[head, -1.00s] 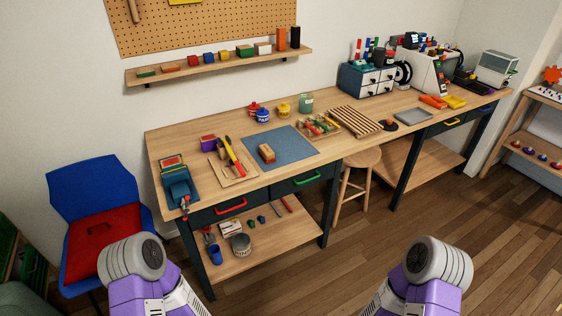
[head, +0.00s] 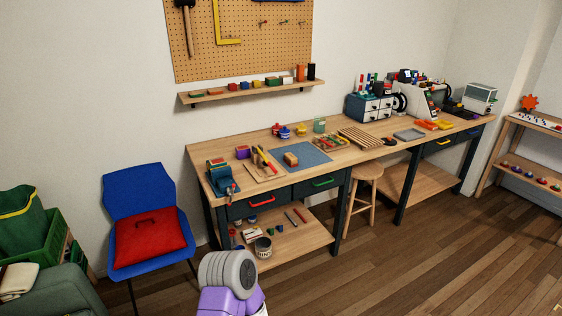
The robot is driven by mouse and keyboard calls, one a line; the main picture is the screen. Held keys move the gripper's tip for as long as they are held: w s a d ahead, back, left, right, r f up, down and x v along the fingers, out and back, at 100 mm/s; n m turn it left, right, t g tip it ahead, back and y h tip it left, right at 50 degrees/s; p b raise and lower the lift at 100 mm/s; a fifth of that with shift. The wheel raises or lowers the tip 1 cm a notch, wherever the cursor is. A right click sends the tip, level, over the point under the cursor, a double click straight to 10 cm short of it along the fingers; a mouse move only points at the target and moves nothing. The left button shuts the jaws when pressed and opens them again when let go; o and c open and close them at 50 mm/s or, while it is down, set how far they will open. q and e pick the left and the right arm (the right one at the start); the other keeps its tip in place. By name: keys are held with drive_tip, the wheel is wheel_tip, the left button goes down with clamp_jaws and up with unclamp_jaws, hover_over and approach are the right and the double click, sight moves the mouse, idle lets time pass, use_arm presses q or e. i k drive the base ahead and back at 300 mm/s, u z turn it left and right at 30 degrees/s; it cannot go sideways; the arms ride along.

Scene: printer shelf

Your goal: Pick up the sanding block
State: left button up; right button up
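The sanding block (head: 291,159) looks like a small tan-brown block. It lies on the blue-grey mat (head: 312,152) on the workbench, apart from other items. One of my purple and grey arms (head: 230,283) shows at the bottom of the head view, well short of the bench. No gripper fingers are visible on it. The other arm is out of the picture.
The workbench (head: 228,151) carries a blue vise (head: 222,180), a wooden board with tools (head: 265,172) and a tray of colored pieces (head: 331,143). A stool (head: 367,172) stands under it. A blue chair (head: 140,190) with a red cushion is at left. The floor in front is clear.

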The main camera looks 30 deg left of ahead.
sight(290, 160)
drive_tip(key=u, duration=0.95)
drive_tip(key=i, duration=1.75)
drive_tip(key=z, duration=0.55)
